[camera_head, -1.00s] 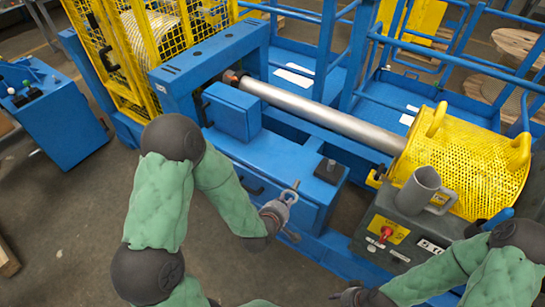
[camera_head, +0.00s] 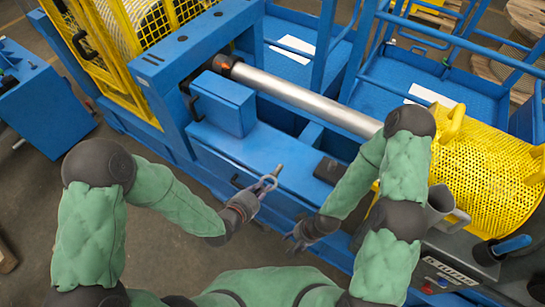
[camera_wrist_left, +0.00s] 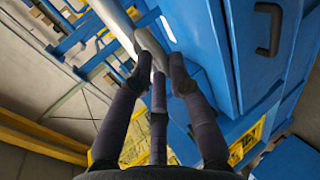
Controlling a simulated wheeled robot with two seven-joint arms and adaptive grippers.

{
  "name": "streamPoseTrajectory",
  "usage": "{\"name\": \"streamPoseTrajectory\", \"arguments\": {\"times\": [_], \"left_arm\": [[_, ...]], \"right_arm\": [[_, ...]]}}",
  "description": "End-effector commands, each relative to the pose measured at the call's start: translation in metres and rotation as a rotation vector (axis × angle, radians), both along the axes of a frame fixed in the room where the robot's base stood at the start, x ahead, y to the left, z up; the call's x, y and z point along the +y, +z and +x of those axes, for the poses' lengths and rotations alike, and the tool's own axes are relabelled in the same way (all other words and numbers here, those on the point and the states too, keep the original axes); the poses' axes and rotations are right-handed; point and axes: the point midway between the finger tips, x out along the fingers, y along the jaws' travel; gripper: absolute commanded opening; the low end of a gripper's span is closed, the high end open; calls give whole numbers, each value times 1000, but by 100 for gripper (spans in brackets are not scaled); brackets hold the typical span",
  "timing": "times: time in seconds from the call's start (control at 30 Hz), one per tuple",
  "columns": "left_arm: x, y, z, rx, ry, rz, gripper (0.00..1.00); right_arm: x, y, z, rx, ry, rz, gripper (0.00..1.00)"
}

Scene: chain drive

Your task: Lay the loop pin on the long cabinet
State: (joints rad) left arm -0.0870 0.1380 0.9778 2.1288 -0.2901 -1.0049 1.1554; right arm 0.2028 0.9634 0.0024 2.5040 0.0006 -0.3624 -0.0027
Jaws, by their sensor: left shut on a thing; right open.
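The loop pin (camera_head: 273,178) is a small grey ring with a short shank. My left gripper (camera_head: 260,188) is shut on it and holds it in front of the long cabinet (camera_head: 262,150), a blue body with a flat top below the steel shaft. The pin overlaps the cabinet's front edge in the head view; I cannot tell its height above the top. In the left wrist view the fingers (camera_wrist_left: 158,65) close together on a pale grey piece, partly hidden. My right gripper (camera_head: 297,238) is open and empty, in front of the cabinet to the right.
A blue box (camera_head: 222,103) stands on the cabinet's left part, and a dark block (camera_head: 330,171) on its right. The steel shaft (camera_head: 310,103) runs behind. The cabinet top between box and block is clear.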

Motion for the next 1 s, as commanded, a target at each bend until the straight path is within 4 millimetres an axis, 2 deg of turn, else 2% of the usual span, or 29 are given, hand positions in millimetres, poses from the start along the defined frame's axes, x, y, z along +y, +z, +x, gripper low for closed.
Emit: {"name": "streamPoseTrajectory", "arguments": {"times": [0.43, 0.5, 0.7, 1.0], "left_arm": [[0, -42, 86, -4, -5, 0, 0], [0, -55, 97, -1, -4, 0, 0], [1, -82, 120, -2, -4, -1, 0], [1, -96, 134, -2, -4, 0, 0]], "right_arm": [[0, -31, 0, 0, 0, 0, 52], [0, -37, 0, 0, 0, 0, 52], [0, -50, 0, 0, 0, 0, 52], [0, -57, 0, -1, 0, 0, 52]]}}
